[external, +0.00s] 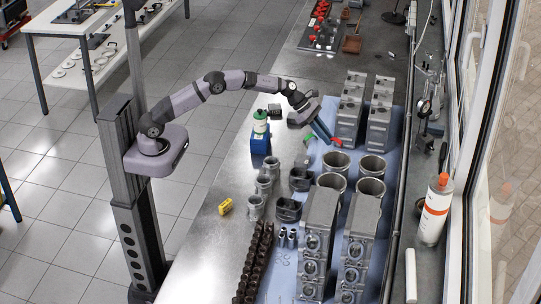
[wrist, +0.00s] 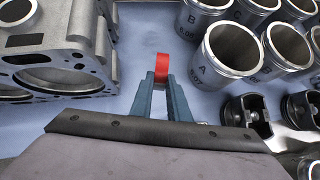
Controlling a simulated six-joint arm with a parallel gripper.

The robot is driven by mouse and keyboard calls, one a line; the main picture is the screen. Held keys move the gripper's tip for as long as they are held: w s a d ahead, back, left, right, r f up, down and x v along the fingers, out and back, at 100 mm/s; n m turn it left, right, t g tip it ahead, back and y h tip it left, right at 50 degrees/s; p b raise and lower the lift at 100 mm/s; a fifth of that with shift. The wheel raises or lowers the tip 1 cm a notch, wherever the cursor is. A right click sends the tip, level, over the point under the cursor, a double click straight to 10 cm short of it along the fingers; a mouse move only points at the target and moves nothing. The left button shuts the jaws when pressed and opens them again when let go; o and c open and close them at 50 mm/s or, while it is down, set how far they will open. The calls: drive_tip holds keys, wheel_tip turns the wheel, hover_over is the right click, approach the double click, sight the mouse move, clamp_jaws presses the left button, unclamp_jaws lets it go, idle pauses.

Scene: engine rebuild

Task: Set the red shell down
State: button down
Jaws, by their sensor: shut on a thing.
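The red shell (wrist: 162,66) is a small curved red piece between my fingertips in the wrist view. My gripper (wrist: 161,82) is shut on it, with the two blue-grey fingers on either side. In the external view the red shell (external: 337,141) shows at the end of my gripper (external: 330,138), above the blue mat (external: 284,249). In the wrist view blue mat lies behind the shell. I cannot tell whether the shell touches the mat.
Grey metal cylinder liners, one marked A (wrist: 232,50), stand to the right in the wrist view, with dark pistons (wrist: 247,112) below them. A large engine block casting (wrist: 60,50) is at the left. Bare mat lies between them.

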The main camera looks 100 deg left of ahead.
drive_tip(key=shift+r, duration=1.35)
drive_tip(key=shift+d, duration=0.1)
